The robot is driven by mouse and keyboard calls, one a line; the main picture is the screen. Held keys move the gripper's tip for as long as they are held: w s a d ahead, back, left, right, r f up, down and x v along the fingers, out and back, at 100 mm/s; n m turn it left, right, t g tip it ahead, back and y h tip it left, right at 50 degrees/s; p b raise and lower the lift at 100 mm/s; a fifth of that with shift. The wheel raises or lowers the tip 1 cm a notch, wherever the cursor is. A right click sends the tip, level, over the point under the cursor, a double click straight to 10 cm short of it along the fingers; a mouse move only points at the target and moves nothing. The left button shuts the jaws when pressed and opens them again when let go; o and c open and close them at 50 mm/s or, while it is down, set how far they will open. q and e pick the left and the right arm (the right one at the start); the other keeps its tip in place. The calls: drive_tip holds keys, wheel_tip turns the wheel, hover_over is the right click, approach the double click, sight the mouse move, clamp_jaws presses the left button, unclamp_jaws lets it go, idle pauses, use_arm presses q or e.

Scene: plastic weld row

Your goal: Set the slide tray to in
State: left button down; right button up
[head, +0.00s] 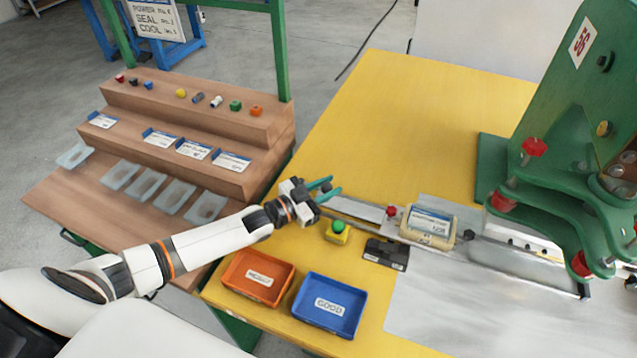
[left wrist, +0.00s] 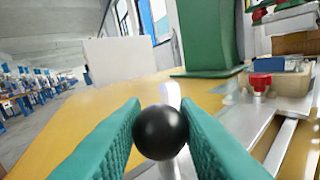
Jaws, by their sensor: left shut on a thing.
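My left gripper (head: 330,191) has its teal fingers closed around a black ball knob (head: 326,186), which fills the middle of the left wrist view (left wrist: 161,132). The knob sits on the end of a pale rod. The slide tray appears to be the beige block (head: 443,240) with a blue-and-white labelled piece on it, on a metal rail (head: 358,209) to the right of the gripper. A red knob (head: 391,211) stands at the block's near left end. The link between rod and tray is not clear. My right gripper is not in view.
A green press (head: 575,150) stands at the right, over the rail's far end. A yellow box with a green button (head: 338,229), a black block (head: 386,254), an orange bin (head: 257,276) and a blue bin (head: 330,304) lie near my arm. The yellow table behind is clear.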

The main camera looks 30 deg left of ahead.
use_arm(q)
drive_tip(key=c, duration=1.1)
unclamp_jaws()
drive_tip(key=shift+a, duration=0.1)
drive_tip(key=shift+c, duration=0.2)
drive_tip(key=shift+r, duration=0.1)
wheel_tip(320, 180, up, 10)
drive_tip(key=shift+f+p, duration=0.1)
drive_tip(key=shift+p, duration=0.2)
